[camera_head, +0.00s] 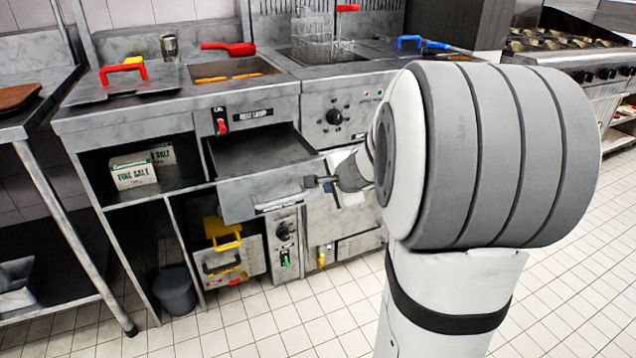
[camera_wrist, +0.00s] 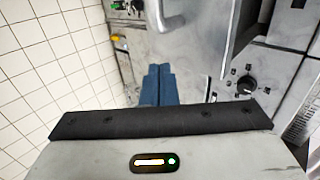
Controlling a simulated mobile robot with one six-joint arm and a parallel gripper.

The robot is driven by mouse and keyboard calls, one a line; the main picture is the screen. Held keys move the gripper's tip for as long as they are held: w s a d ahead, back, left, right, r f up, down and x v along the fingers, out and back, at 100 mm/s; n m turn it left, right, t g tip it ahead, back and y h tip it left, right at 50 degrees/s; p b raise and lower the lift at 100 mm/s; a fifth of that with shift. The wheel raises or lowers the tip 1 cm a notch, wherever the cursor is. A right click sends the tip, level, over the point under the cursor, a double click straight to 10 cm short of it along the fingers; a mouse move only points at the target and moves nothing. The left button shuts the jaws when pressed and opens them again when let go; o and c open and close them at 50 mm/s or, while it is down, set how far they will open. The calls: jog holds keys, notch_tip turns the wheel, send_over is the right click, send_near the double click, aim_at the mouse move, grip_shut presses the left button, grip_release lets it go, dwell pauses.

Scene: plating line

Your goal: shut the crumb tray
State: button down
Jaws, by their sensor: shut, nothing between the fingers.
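The crumb tray (camera_head: 262,190) is a grey metal drawer under the fryer counter in the head view. It stands pulled out, with its dark inside showing behind the front panel. My gripper (camera_head: 318,184) is at the right part of the tray's front panel, on the outer side. In the wrist view my gripper's blue fingers (camera_wrist: 157,84) are together and empty. A grey metal panel with a pale bar handle (camera_wrist: 172,22) lies just beyond them. I cannot tell whether the fingertips touch the panel.
A control panel with a black knob (camera_head: 334,117) is right of the tray opening. Salt boxes (camera_head: 134,170) sit on a shelf at left. A grey bin (camera_head: 175,291) stands on the floor. Below the tray is a unit with a yellow handle (camera_head: 222,234). The tiled floor in front is clear.

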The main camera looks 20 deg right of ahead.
jog(key=shift+w+f+p, duration=0.15)
jog(key=shift+w+p, duration=0.05)
jog(key=shift+w, duration=0.95)
jog(key=shift+w+f+p, duration=0.1)
jog(key=shift+w+p, duration=0.1)
jog(key=shift+w, duration=0.95)
